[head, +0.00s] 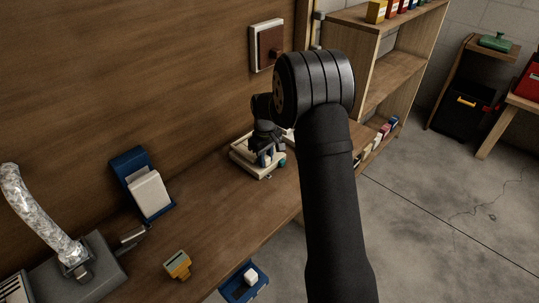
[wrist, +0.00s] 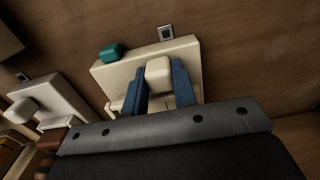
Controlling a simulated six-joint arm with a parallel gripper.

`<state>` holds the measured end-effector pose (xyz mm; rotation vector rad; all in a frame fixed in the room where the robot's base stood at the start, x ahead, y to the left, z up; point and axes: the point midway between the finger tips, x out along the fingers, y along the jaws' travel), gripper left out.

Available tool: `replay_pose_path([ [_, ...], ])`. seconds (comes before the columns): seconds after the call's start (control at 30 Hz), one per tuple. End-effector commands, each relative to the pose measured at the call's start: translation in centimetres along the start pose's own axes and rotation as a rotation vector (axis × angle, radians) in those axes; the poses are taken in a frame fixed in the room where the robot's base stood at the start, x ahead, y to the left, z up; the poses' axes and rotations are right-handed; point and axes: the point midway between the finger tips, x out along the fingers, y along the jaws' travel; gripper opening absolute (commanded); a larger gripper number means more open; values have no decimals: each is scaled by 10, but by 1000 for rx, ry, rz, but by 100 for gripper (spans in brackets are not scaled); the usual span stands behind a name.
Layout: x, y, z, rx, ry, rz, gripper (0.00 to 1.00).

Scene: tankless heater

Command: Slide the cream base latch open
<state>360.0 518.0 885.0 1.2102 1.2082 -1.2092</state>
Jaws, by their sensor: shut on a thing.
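The cream base (head: 243,160) sits on the wooden bench by the back panel, partly hidden by my gripper in the head view. It also shows in the wrist view (wrist: 107,77), with a teal knob (wrist: 112,53) near one corner. The cream latch block (wrist: 159,86) stands out from the base. My gripper (wrist: 159,72) has its blue fingers on both sides of the block and is shut on it. In the head view my gripper (head: 267,156) reaches down to the base, and the latch is hard to make out.
Another cream fixture (wrist: 50,105) lies left in the wrist view. On the bench are a blue holder with a white block (head: 150,194), a yellow piece (head: 178,265) and a clear hose (head: 38,215). A framed brown panel (head: 267,46) is on the wall. A shelf (head: 392,75) stands right.

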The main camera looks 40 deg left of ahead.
Motion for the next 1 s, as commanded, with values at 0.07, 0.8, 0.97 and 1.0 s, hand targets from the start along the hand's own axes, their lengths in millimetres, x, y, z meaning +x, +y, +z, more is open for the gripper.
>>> replay_pose_path([
  [0.07, -1, -12, 0, -3, 0, -1, 0],
  [0.8, -4, -14, 0, -1, 1, -1, 47],
  [0.97, -25, -13, -1, -1, 3, 1, 47],
  [1.0, -33, -13, -1, -1, 4, 1, 47],
])
